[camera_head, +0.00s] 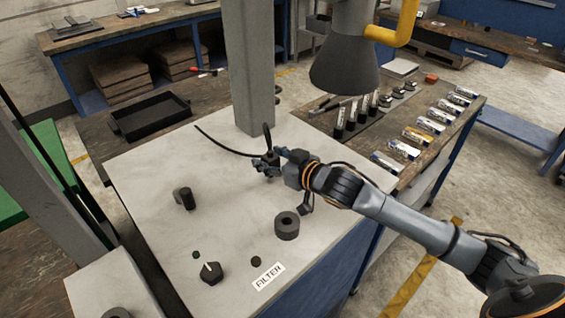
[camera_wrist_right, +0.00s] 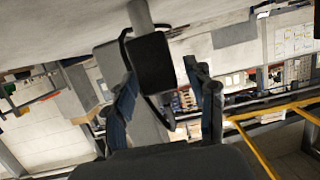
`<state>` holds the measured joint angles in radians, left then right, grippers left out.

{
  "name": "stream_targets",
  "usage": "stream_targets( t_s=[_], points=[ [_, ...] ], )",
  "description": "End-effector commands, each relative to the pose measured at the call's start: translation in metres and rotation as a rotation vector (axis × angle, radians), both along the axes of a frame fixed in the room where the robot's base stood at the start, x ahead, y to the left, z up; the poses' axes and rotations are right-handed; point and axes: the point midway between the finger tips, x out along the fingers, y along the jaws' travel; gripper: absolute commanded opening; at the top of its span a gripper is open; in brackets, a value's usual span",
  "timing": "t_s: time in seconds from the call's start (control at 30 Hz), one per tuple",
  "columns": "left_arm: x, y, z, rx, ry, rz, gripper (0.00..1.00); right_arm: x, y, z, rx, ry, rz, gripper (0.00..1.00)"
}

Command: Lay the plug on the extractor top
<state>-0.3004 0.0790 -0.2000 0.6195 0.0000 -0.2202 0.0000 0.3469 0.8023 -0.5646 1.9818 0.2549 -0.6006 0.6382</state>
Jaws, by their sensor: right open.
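The extractor top (camera_head: 150,230) is a pale, scuffed flat surface on a blue cabinet; its pale surface also fills the upper left of the wrist view (camera_wrist_right: 50,30). The plug is a small black block (camera_wrist_right: 151,62) with a black cable, seen in the wrist view between and just beyond the fingertips. In the head view the plug (camera_head: 270,158) is small and partly hidden by the fingers, at the back of the top near the column. My right gripper (camera_head: 265,165) is open around or just short of it (camera_wrist_right: 165,82). Contact is unclear. My left gripper is not in view.
A grey column (camera_head: 250,70) rises behind the plug. On the top are a black ring (camera_head: 287,226), a short black fitting (camera_head: 184,198), a knob (camera_head: 210,273) and a FILTER label (camera_head: 269,276). A dark hood (camera_head: 345,65) hangs above. The top's left middle is clear.

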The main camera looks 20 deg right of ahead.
Motion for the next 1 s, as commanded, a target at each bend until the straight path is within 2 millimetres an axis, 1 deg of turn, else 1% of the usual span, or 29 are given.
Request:
stream_targets(
  t_s=[0.03, 0.17, 0.3, 0.4, 0.5, 0.7, 1.0],
  points=[
    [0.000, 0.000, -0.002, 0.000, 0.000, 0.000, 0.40, -0.006, -0.003, -0.002, -0.002, 0.003, 0.000, 0.55],
    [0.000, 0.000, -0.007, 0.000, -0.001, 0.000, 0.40, -0.028, -0.010, 0.005, -0.003, 0.003, 0.003, 0.55],
    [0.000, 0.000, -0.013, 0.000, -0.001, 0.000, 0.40, -0.058, -0.020, 0.013, -0.005, 0.005, 0.004, 0.55],
    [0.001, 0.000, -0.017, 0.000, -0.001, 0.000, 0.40, -0.076, -0.027, 0.019, -0.004, 0.005, 0.002, 0.55],
    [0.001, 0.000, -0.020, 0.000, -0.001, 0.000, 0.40, -0.089, -0.032, 0.025, -0.004, 0.004, 0.000, 0.55],
    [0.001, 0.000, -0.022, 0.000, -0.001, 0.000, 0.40, -0.103, -0.037, 0.031, -0.001, 0.003, 0.000, 0.55],
    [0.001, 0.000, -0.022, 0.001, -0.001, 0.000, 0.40, -0.106, -0.038, 0.034, 0.000, 0.001, 0.001, 0.55]
  ],
)
